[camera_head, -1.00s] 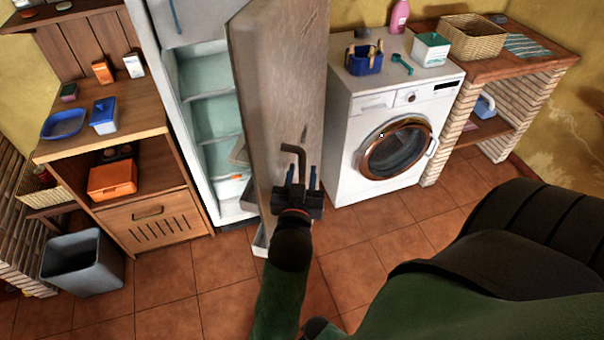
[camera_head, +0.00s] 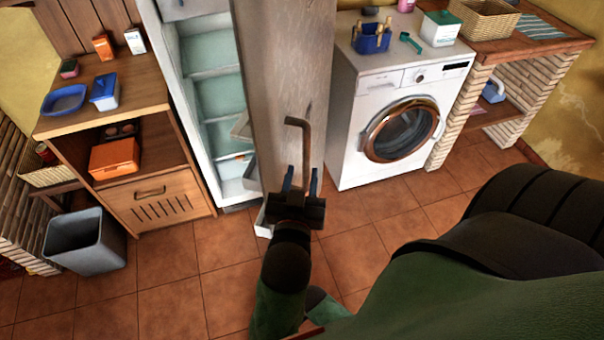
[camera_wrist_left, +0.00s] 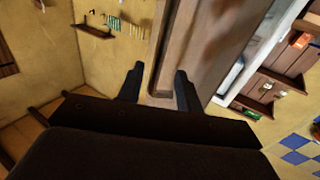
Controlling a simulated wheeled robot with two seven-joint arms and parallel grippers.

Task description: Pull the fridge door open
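The fridge door (camera_head: 275,75) stands wide open, swung out from the pale fridge, whose shelves (camera_head: 215,95) show on its left. A brown bar handle (camera_head: 306,145) runs down the door's face. My left gripper (camera_head: 300,180) is at the lower end of the handle. In the left wrist view the handle (camera_wrist_left: 160,82) lies between the two dark fingers (camera_wrist_left: 158,82), with gaps beside it, so the gripper looks open around it. The fingertips' contact with the door is unclear. My right gripper is not in view.
A white washing machine (camera_head: 350,150) stands right of the door. A wooden cabinet (camera_head: 165,140) and a grey bin (camera_head: 85,245) stand left of the fridge. A brick counter (camera_head: 475,100) is at the far right. The tiled floor (camera_head: 215,285) in front is free.

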